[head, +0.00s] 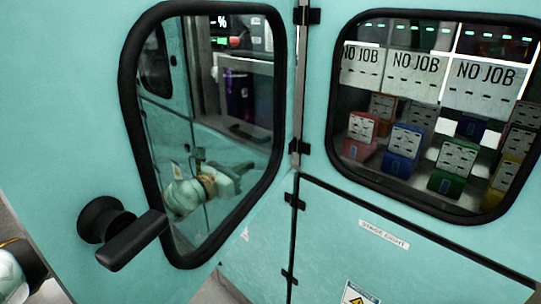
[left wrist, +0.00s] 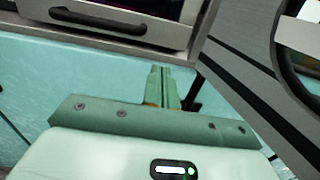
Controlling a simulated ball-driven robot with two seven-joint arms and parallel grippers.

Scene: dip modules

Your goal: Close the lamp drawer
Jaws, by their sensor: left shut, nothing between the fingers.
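A grey drawer front with a black bar handle (left wrist: 98,18), which I take to be the lamp drawer, is at the top left of the left wrist view. In the head view its grey front (head: 243,72) shows through the left window, with a dark purple thing behind it. How far it stands out is hard to tell. My left gripper (left wrist: 163,75) has its fingers together and empty, pointing towards the teal panel below the drawer handle. My left arm (head: 188,196) also shows through the window glass in the head view. My right gripper is in neither view.
A teal door (head: 75,120) with a black-rimmed window and a black lever handle (head: 133,240) stands in front of my left arm. The right window (head: 400,185) shows coloured modules and "NO JOB" screens. A dark grey panel (left wrist: 245,90) slants at the wrist view's right.

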